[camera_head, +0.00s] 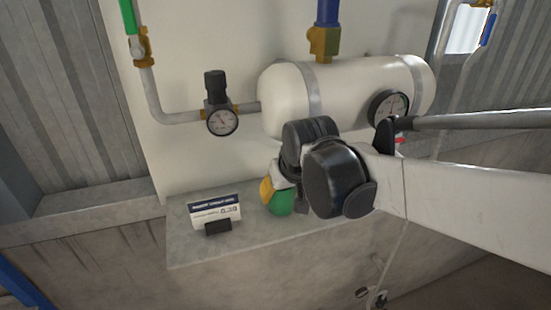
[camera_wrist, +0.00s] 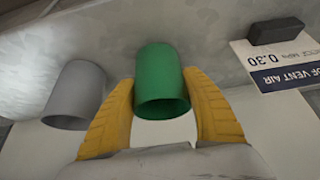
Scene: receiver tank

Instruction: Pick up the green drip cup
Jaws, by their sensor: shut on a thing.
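The green drip cup (camera_wrist: 160,75) is between the two yellow fingers of my gripper (camera_wrist: 160,110) in the wrist view. The fingers touch its sides and are shut on it. Its open mouth faces the wrist camera. In the head view the green cup (camera_head: 281,203) shows low on the concrete ledge, partly hidden by my arm, with a yellow finger of my gripper (camera_head: 268,190) beside it. I cannot tell whether the cup is touching the ledge.
A grey cup (camera_wrist: 75,95) stands just left of my gripper in the wrist view. A sign (camera_head: 214,212) in a black holder stands on the ledge (camera_head: 190,250) to the left. The white tank (camera_head: 285,95) with gauges and pipes hangs above.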

